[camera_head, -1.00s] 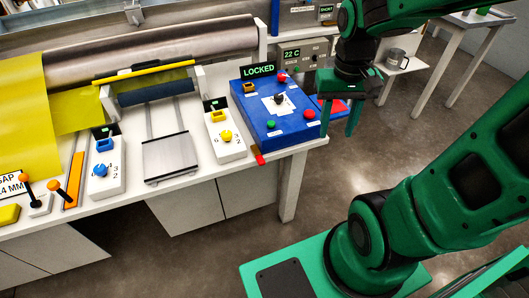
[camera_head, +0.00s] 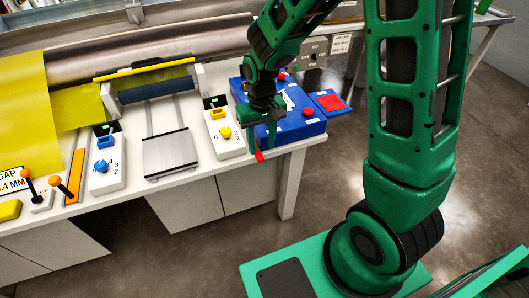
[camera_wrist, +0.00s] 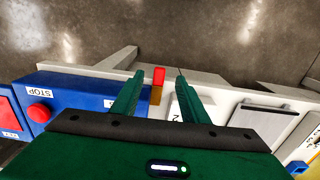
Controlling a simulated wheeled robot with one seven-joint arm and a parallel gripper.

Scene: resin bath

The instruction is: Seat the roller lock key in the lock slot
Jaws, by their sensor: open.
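The red and brass-coloured piece, which looks like the roller lock key, lies at the front edge of the white bench. Its red end (camera_head: 259,156) shows just below my gripper (camera_head: 257,143). In the wrist view its red end (camera_wrist: 159,75) and brass part (camera_wrist: 156,96) appear between the two spread fingers of my gripper (camera_wrist: 160,77). The gripper is open and empty, above the bench edge. I cannot tell its exact height over the key. The lock slot is not clearly seen; my arm hides much of the blue control box (camera_head: 308,128).
A white block with a yellow knob (camera_head: 225,132) stands close left of my gripper. The blue box's red button (camera_wrist: 39,113) and a red pad (camera_head: 330,102) are on its other side. The roller (camera_head: 155,90) lies further left. Open floor is in front of the bench.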

